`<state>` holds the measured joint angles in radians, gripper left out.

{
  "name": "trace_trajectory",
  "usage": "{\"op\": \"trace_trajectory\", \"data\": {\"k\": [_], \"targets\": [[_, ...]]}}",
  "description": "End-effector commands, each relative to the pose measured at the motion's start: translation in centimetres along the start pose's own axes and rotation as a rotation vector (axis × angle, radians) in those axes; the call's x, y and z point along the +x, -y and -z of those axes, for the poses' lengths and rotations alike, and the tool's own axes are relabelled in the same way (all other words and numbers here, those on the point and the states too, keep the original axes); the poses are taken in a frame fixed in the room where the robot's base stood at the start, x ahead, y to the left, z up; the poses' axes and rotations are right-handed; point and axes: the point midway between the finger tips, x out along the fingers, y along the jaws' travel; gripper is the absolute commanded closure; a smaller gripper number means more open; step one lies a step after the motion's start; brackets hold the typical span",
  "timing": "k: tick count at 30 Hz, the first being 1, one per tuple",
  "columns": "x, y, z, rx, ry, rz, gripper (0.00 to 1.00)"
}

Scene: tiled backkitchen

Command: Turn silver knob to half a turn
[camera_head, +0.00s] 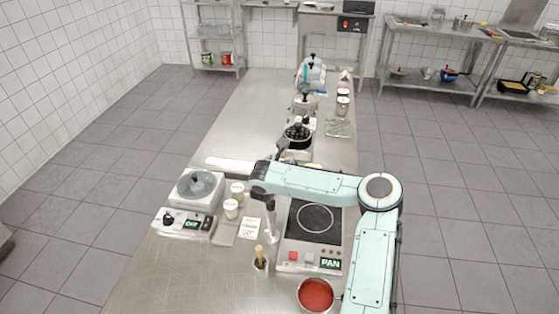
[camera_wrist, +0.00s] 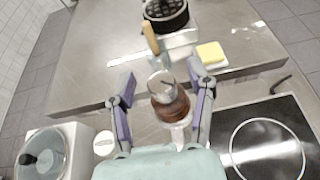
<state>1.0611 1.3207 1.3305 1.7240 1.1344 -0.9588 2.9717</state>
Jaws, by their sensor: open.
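On the front panel of the induction hob (camera_head: 283,262), a small silver-grey control (camera_head: 309,258) sits between a red one (camera_head: 292,255) and the green "PAN" display (camera_head: 330,263). It may be the silver knob; its exact shape is too small to tell. My gripper (camera_head: 281,148) is beyond the hob and apart from this panel, partly hidden by my arm. In the wrist view my gripper (camera_wrist: 160,73) is open, its two purple-grey fingers spread. A silver cylinder with a brown lower part (camera_wrist: 169,105) shows between them; contact cannot be told. The panel is outside the wrist view.
The far-left counter is clear.

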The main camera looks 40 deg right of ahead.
Motion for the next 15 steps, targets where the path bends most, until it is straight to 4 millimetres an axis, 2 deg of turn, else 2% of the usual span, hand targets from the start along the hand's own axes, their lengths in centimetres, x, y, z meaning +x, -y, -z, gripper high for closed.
{"op": "trace_trajectory", "data": {"k": [5, 9, 15], "targets": [[-1.0, 0.0, -2.6, 0.001, 0.006, 0.000, 0.46], [-2.2, 0.0, -5.4, 0.000, 0.007, 0.001, 0.46], [-3.4, 0.0, -8.3, 0.001, 0.004, 0.001, 0.46]]}}
